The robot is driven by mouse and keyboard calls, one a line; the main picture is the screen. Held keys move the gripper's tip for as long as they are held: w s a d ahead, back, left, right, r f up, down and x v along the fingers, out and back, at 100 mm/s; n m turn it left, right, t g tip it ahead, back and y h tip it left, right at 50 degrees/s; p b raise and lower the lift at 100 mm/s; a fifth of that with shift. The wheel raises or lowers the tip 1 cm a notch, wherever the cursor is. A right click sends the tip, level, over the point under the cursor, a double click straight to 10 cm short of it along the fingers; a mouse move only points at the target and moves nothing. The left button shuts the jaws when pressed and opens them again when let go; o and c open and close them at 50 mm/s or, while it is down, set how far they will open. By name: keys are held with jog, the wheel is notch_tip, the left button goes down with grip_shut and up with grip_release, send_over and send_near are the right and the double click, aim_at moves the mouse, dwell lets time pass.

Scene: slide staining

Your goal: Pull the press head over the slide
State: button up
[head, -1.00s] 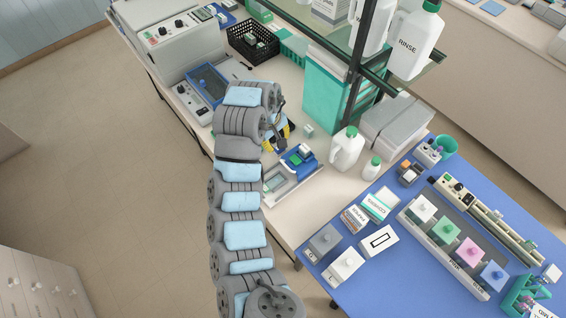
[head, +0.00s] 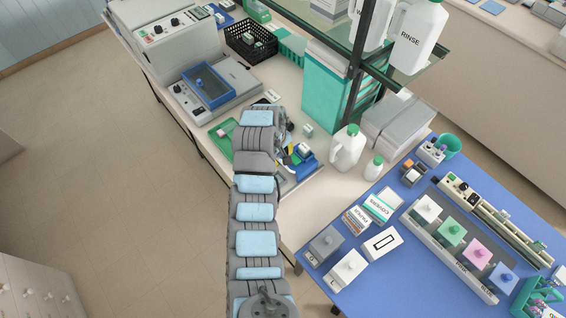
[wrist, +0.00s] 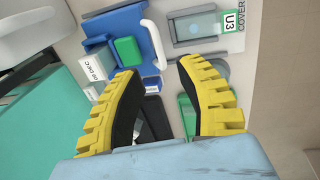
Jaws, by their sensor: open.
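The press head is most likely the blue block with a white bar handle (wrist: 156,46) in the wrist view. In the head view the blue press (head: 309,160) stands on the bench, partly hidden by my arm. A slide (wrist: 195,26) lies in a grey holder beside the handle, by a label reading U3 COVER. My gripper (wrist: 158,68) is open, its yellow fingers apart. The handle's lower end shows just beyond and between the fingertips; I cannot tell any contact. In the head view only a little yellow of my gripper (head: 288,161) shows.
A white bottle (head: 347,150) and a smaller one (head: 373,168) stand right of the press. A green tray (head: 224,136) lies left of my arm. The shelf unit (head: 366,62) rises behind. The blue mat (head: 330,270) at right holds boxes and staining jars.

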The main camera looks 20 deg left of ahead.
aim_at(296, 162)
jog(key=shift+w+d+f+p, duration=0.1)
jog(key=shift+w+f, duration=0.05)
jog(key=shift+f, duration=0.75)
jog(key=shift+w+d+f+p, duration=0.1)
jog(key=shift+w+f+p, duration=0.1)
jog(key=shift+f, duration=0.75)
jog(key=shift+w+d+f+p, duration=0.1)
jog(key=shift+w+f, duration=0.05)
jog(key=shift+f, duration=0.75)
grip_shut()
